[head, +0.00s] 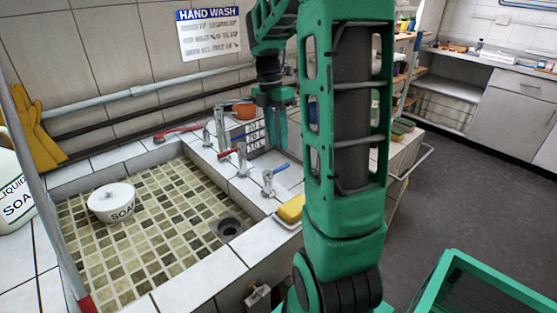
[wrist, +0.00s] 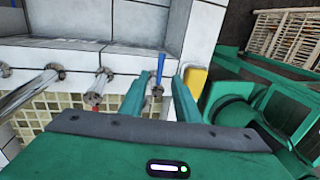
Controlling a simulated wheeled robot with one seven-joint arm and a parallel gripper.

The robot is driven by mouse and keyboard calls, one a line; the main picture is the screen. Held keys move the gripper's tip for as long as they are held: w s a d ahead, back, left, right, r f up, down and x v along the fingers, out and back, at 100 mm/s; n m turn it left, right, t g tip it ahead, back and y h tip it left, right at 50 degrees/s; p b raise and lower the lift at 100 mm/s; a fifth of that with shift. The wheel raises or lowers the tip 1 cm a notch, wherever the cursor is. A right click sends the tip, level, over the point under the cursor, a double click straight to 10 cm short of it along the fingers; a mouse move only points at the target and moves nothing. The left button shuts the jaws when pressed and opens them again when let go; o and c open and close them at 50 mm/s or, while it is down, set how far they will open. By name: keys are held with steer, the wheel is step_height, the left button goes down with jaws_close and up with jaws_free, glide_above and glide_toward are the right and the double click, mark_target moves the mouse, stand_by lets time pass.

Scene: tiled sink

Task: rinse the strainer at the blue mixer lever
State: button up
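The blue mixer lever (head: 281,168) tops the nearest chrome tap on the sink ledge. Whether the fingers are level with the lever I cannot tell. I cannot make out a strainer in either view. The tiled sink basin (head: 165,220) has a dark round drain (head: 227,229).
A white soap bowl (head: 112,203) sits in the basin. A red-levered tap (head: 227,155) stands beside the blue one. A yellow sponge (head: 291,208) lies at the ledge's near end. Yellow gloves (head: 35,135) hang left. A green crate (head: 490,285) stands at lower right.

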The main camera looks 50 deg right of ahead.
mark_target(277, 171)
step_height(277, 171, down, 7)
steer(key=s, duration=0.1)
steer(key=shift+s+f, duration=0.15)
steer(key=shift+s, duration=0.1)
jaws_close()
